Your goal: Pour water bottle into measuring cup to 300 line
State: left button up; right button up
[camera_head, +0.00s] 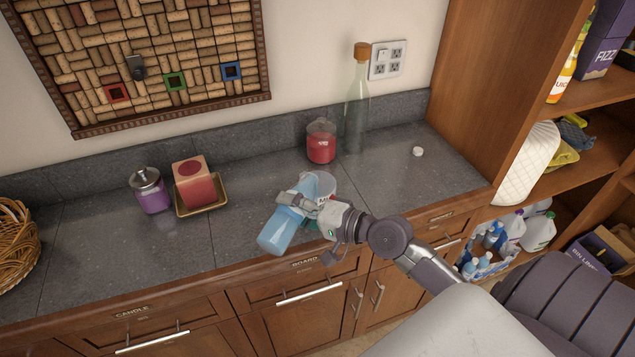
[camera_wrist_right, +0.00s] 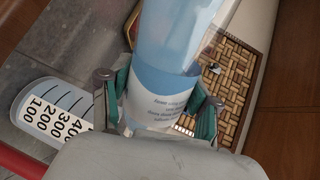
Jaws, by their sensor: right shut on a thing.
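The light blue water bottle (camera_head: 283,228) is held tilted above the counter, its wide end low toward the counter's front edge. It also shows in the wrist view (camera_wrist_right: 165,55), with a blue and white label. My right gripper (camera_head: 312,208) is shut around the bottle, a finger on each side (camera_wrist_right: 158,105). The measuring cup (camera_head: 325,184) stands on the counter behind the bottle and gripper, partly hidden. In the wrist view the cup (camera_wrist_right: 45,112) shows black marks from 100 to 400. I cannot tell its water level. My left gripper is not in view.
A white cap (camera_head: 417,151) lies on the counter at the right. A red jar (camera_head: 321,143) and a tall corked bottle (camera_head: 356,115) stand behind the cup. A purple jar (camera_head: 150,190) and red candle (camera_head: 194,183) on a tray stand left. Shelves are at right.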

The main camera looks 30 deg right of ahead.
jog(key=shift+m+y+p, duration=0.3)
jog(key=shift+m, duration=0.2)
dwell(2.2)
jog(key=shift+d+r+m+p, duration=0.1)
jog(key=shift+r+m+p, duration=0.2)
jog(key=shift+r+p, duration=0.05)
dwell(1.2)
